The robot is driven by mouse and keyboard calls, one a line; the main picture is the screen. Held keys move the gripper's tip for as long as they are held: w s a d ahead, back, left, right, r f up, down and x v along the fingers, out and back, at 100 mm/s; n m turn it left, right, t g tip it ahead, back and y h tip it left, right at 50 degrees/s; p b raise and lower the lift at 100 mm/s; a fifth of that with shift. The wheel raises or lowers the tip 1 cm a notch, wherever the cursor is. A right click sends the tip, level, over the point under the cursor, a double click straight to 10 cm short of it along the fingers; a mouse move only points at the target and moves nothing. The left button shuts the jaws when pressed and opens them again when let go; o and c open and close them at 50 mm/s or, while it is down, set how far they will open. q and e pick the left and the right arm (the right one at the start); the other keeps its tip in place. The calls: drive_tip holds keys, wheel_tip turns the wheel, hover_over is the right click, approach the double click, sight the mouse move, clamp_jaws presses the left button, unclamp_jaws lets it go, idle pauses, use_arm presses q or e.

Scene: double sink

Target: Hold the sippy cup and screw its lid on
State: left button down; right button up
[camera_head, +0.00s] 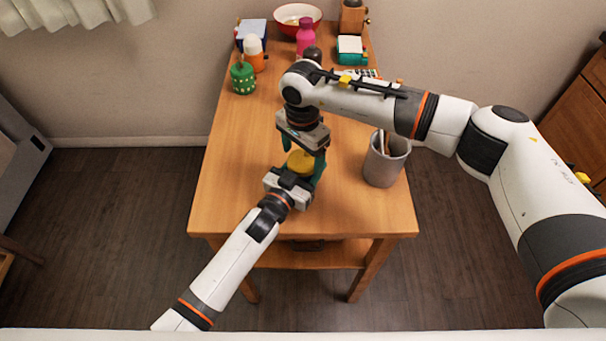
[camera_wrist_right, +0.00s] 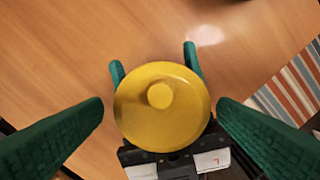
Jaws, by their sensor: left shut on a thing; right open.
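A round yellow lid (camera_head: 301,161) with a small centre knob shows near the front of the wooden table; it also fills the middle of the right wrist view (camera_wrist_right: 162,118). The sippy cup's body is hidden under the lid, so I cannot tell how the lid sits on it. My left gripper (camera_wrist_right: 153,54) is shut, its green fingers reaching past both sides just below the lid, holding the cup. My right gripper (camera_head: 303,158) points down from above. Its fingers are open, one on each side of the lid, with visible gaps in the wrist view.
A grey metal cup with utensils (camera_head: 384,165) stands close on the right. A green cactus-like item (camera_head: 243,79), an orange-and-white bottle (camera_head: 254,56), a pink bottle (camera_head: 305,36) and a red bowl (camera_head: 298,16) are at the back. The table's (camera_head: 222,165) left side is clear.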

drive_tip(key=shift+f, duration=0.7)
drive_tip(key=c, duration=1)
use_arm(q)
drive_tip(key=shift+d, duration=0.1)
use_arm(e)
drive_tip(key=m, duration=0.6)
drive_tip(key=shift+m, duration=0.4)
drive_tip(key=o, duration=1)
drive_tip(key=shift+c, duration=0.2)
drive_tip(key=shift+o, duration=0.7)
use_arm(q)
drive_tip(key=shift+w+a, duration=0.15)
drive_tip(key=shift+a, duration=0.05)
use_arm(e)
drive_tip(key=shift+s+a, duration=0.1)
drive_tip(key=shift+s, duration=0.05)
